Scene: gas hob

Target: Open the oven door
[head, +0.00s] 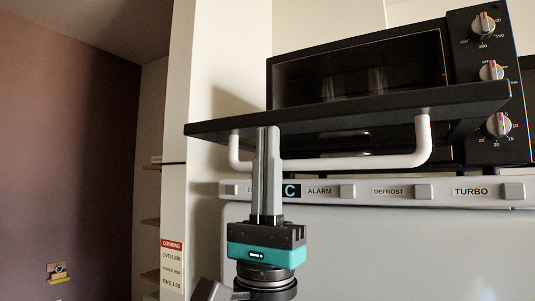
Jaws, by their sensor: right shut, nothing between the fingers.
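The black countertop oven (462,70) stands at the upper right. Its door (350,112) is folded down to about level, with the dark cavity (360,72) showing above it. The door's white bar handle (350,163) hangs below the slab. My right gripper (267,132) points up, shut and empty, near the left end of the handle. It hides part of the bar, and its tips overlap the door's front edge. I cannot tell whether they touch the door. My left gripper is not in view.
The oven has three knobs (491,70) on its right panel. Below is a light appliance (400,250) with a labelled button strip (430,190). A pale wall edge (178,100) with a cooking note (172,265) stands left. Open room lies farther left.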

